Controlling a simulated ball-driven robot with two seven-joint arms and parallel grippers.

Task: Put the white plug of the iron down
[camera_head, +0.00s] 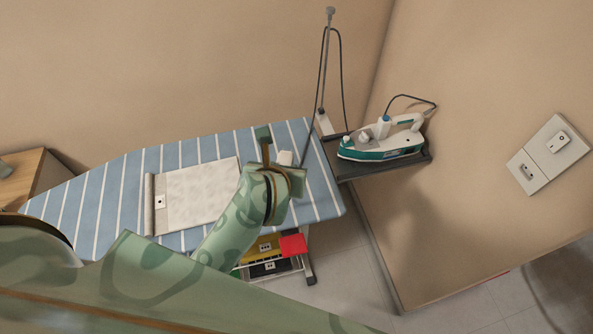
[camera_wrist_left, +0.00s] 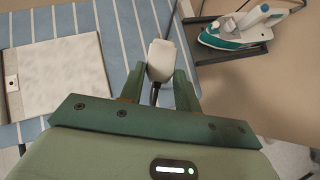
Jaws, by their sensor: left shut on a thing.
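The white plug (camera_wrist_left: 161,60) is between the fingers of my left gripper (camera_wrist_left: 158,86), which is shut on it. In the head view the plug (camera_head: 285,158) shows as a small white shape beside my left gripper (camera_head: 283,160), over the right part of the blue striped ironing board (camera_head: 325,192). A dark cord runs up from the plug. I cannot tell whether the plug touches the board. The white and teal iron (camera_head: 383,138) rests on the dark side shelf at the right; it also shows in the wrist view (camera_wrist_left: 243,27). My right gripper is not in view.
A pale folded cloth or pad (camera_head: 197,194) lies on the board, left of my gripper. A cord pole (camera_head: 326,60) rises behind the dark shelf (camera_head: 392,166). A wall socket (camera_head: 548,154) is on the right wall. Boxes, one red (camera_head: 293,244), sit under the board.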

